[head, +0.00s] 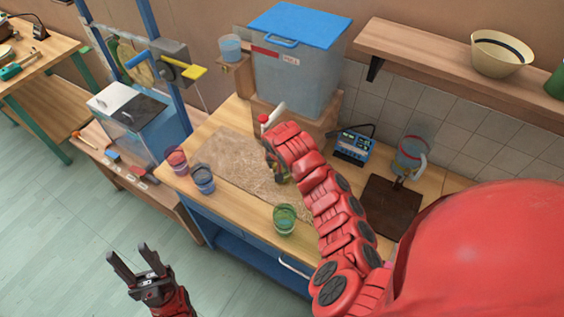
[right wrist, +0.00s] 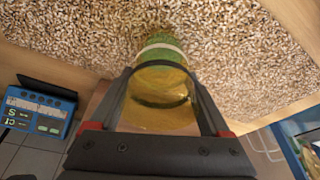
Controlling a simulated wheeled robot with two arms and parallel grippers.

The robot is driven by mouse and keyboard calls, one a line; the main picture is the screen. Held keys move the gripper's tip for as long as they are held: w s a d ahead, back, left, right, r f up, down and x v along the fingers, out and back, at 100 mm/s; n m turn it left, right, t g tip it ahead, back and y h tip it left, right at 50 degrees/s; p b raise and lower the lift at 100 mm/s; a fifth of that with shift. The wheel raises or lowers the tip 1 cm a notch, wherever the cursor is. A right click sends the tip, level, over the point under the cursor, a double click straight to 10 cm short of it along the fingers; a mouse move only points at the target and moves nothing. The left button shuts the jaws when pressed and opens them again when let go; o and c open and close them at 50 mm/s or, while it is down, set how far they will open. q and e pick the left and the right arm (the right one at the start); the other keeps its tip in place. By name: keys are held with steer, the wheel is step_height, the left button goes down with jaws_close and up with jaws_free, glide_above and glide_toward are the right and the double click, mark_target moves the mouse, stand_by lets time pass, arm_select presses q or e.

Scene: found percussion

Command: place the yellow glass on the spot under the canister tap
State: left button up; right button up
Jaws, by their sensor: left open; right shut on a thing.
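The yellow glass (right wrist: 160,105) is between the fingers of my right gripper (right wrist: 158,78), which is shut on it. A green part and a pale band show beyond the glass; I cannot tell what they belong to. In the head view my red right arm covers most of this gripper and the glass, near the mat's right part. The canister (head: 295,80), clear with a blue lid, stands on a wooden block. Its red-tipped tap (head: 264,119) is just above my right wrist. The spot under it is hidden by my arm. My left gripper (head: 138,268) is open and empty, over the floor.
A speckled mat (head: 225,158) lies on the bench. A red glass (head: 176,160), a blue glass (head: 203,179) and a green glass (head: 285,219) stand along the front. A blue scale (head: 353,146) and a dark board (head: 389,207) are to the right.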

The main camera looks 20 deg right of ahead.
steer(key=shift+f, duration=0.2)
steer(key=o, duration=1.2)
steer(key=shift+o, duration=1.2)
steer(key=shift+r, duration=0.2)
